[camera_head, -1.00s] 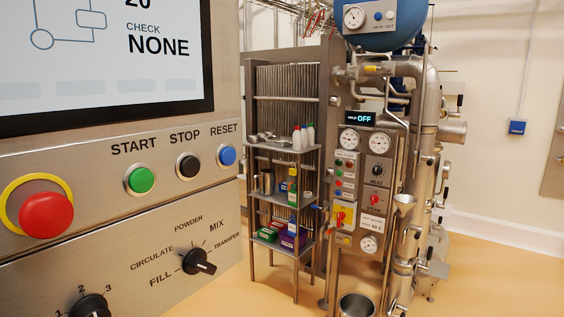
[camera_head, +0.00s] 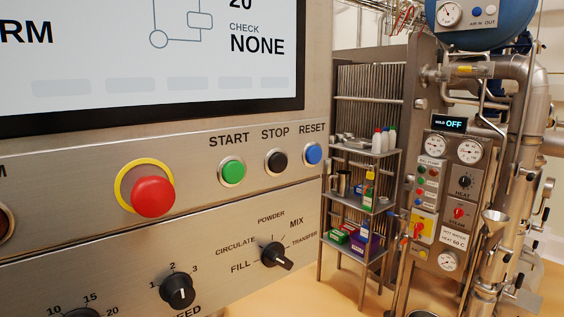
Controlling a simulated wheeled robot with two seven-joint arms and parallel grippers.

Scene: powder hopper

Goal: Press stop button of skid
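The skid's control panel (camera_head: 120,240) fills the left and middle of the head view, seen at a slant. The black STOP button (camera_head: 276,161) sits in a metal ring under its label, between the green START button (camera_head: 233,171) and the blue RESET button (camera_head: 314,154). A red mushroom button (camera_head: 152,196) with a yellow ring stands out to the left. The screen (camera_head: 170,60) above reads "CHECK NONE". Neither of my grippers is in view, and nothing covers the STOP button.
Below the buttons are a selector knob (camera_head: 275,256) and a speed knob (camera_head: 177,291). To the right stand a shelf rack (camera_head: 360,205) with bottles and boxes, and piping with a second panel (camera_head: 447,195) whose display reads "HOLD OFF". Floor shows between panel and rack.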

